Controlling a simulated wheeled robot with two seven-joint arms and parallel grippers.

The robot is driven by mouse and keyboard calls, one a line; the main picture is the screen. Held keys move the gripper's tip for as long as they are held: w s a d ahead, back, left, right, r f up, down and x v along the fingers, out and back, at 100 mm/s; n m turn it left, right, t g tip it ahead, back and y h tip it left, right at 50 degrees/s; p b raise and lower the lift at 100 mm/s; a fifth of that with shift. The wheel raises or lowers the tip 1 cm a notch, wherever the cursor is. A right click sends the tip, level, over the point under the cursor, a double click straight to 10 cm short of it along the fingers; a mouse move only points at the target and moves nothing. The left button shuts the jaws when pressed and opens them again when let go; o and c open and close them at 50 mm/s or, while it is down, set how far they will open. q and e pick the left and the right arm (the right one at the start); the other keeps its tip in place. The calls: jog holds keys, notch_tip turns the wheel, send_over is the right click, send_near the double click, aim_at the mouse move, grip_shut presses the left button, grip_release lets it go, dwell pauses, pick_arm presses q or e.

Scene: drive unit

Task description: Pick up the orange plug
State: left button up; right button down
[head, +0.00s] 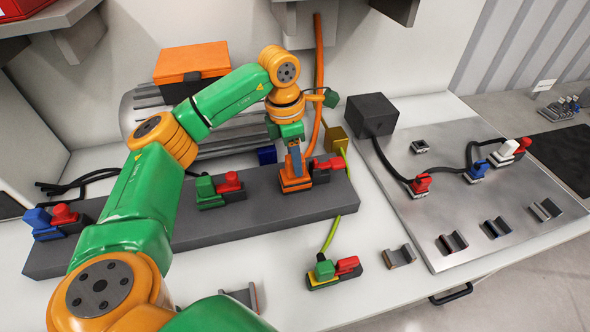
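The orange plug (296,183) sits at the right part of the long dark grey block (250,216), beside a red-topped part (332,164). My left gripper (295,168) points down directly over the plug, its tip reaching it. The gripper hides the upper part of the plug, and I cannot tell whether the fingers are closed on it. An orange cable (318,60) comes down the wall behind the gripper. My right gripper is not in view.
Green (206,187) and blue (38,219) plugs are on the block, each beside a red part. Another green plug (325,270) lies in front on the white table. A metal plate (440,215) with red, blue and white plugs and a black box (371,115) is right.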

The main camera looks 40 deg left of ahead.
pick_arm(q)
grip_shut()
jog(key=shift+r, duration=0.1)
jog(key=shift+w+r, duration=0.15)
jog(key=shift+r, duration=0.1)
jog(key=s+d+r+b, duration=0.1)
jog(key=s+d+r, duration=0.8)
jog(key=r, duration=0.3)
jog(key=shift+s+d+r, duration=0.15)
jog(key=shift+s+d, duration=0.15)
jog(key=shift+s, duration=0.3)
